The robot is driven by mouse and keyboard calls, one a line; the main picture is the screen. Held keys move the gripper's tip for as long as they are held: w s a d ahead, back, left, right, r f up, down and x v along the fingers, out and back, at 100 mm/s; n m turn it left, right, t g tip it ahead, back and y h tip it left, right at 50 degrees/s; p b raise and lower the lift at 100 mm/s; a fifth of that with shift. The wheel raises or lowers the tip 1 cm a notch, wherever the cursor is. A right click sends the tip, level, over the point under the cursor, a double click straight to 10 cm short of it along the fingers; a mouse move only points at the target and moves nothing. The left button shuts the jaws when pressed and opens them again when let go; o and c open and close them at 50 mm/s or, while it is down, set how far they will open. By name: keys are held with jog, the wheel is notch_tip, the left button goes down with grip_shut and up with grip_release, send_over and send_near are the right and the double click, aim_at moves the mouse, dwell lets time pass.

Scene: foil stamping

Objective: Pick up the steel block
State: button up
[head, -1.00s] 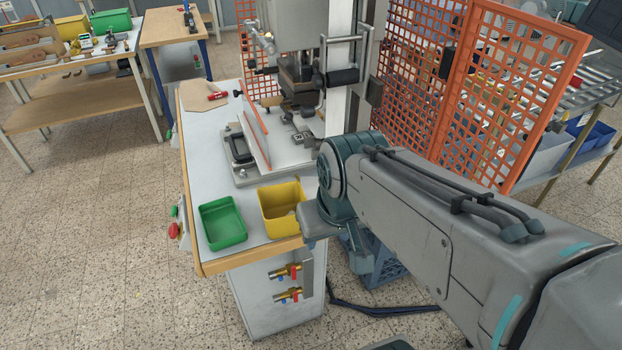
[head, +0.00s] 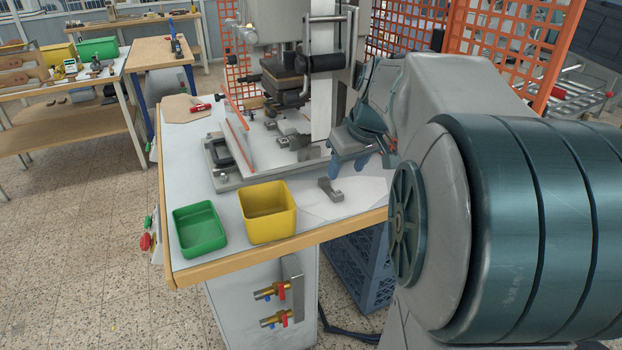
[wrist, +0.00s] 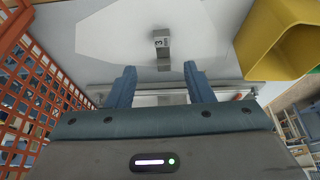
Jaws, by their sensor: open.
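A small grey steel block (head: 330,190) lies on the white worktable top near its front right edge, right of the yellow bin. In the wrist view the block (wrist: 161,42) shows a dark "3" mark on a lighter face. My gripper (head: 348,165) has blue fingers and is above the table, just behind and to the right of the block in the head view. In the wrist view the gripper (wrist: 160,68) is open and empty. The block lies just past the fingertips, in line with the gap between them, and is not touched.
A yellow bin (head: 267,230) and a green bin (head: 199,247) stand at the table's front. An orange mesh fence (wrist: 40,95) stands close by in the wrist view.

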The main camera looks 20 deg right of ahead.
aim_at(336, 192)
jog(key=x, duration=0.8)
jog(key=shift+s+a+f, duration=0.15)
jog(key=shift+s+f, duration=0.05)
grip_shut()
